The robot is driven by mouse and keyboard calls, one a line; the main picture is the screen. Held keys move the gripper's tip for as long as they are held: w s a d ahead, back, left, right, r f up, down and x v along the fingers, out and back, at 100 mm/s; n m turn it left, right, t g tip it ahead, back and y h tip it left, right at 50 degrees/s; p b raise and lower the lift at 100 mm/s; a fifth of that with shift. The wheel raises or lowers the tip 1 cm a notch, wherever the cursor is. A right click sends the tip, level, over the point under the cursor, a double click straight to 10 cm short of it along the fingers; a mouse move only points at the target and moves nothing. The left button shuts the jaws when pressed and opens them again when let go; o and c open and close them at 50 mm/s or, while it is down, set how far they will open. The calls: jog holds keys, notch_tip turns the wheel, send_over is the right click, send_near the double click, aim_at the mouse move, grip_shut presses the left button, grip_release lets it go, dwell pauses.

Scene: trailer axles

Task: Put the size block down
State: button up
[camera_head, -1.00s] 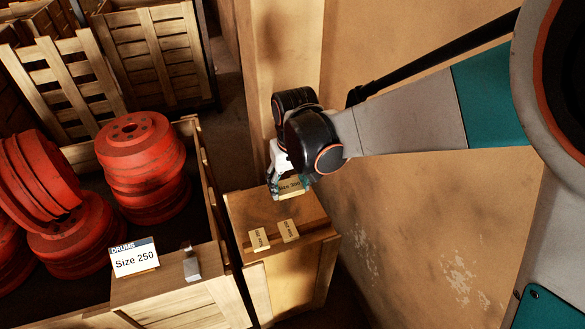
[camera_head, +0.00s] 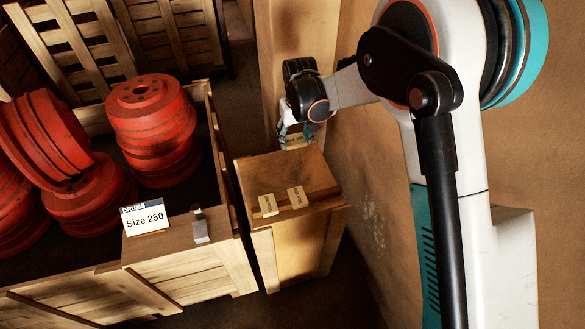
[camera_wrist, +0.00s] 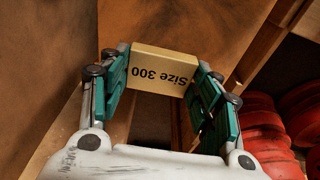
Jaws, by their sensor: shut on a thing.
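My gripper (camera_head: 292,137) is shut on a tan size block (camera_wrist: 162,70), its two green-padded fingers on either side of it. In the wrist view the block reads "Size 300", upside down. In the head view the held block (camera_head: 296,143) shows just under my gripper, by the far edge of a small wooden crate top (camera_head: 280,172). I cannot tell whether it touches the crate. Two more tan blocks, a left one (camera_head: 268,204) and a right one (camera_head: 297,197), lie on the near part of that top, their writing too small to read.
A large wooden bin (camera_head: 150,262) on the left holds several red drums (camera_head: 152,125). Its front edge carries a "Size 250" card (camera_head: 145,217) and a grey metal piece (camera_head: 200,226). A wall (camera_head: 375,180) stands close on the right. The middle of the small crate's top is clear.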

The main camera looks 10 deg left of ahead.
aim_at(294, 171)
notch_tip(294, 171, down, 14)
jog(key=b, duration=0.4)
jog(key=shift+f, duration=0.15)
jog(key=o, duration=1.1)
jog(key=shift+c, duration=0.2)
jog(key=r+p, duration=0.1)
jog(key=r, duration=0.3)
jog(key=s+r+p, duration=0.1)
jog(key=r, duration=0.3)
jog(key=d+r+p, duration=0.1)
jog(key=r, duration=0.3)
jog(key=shift+s+r+p, duration=0.1)
jog(key=shift+s+p, duration=0.15)
jog(key=shift+p, duration=0.15)
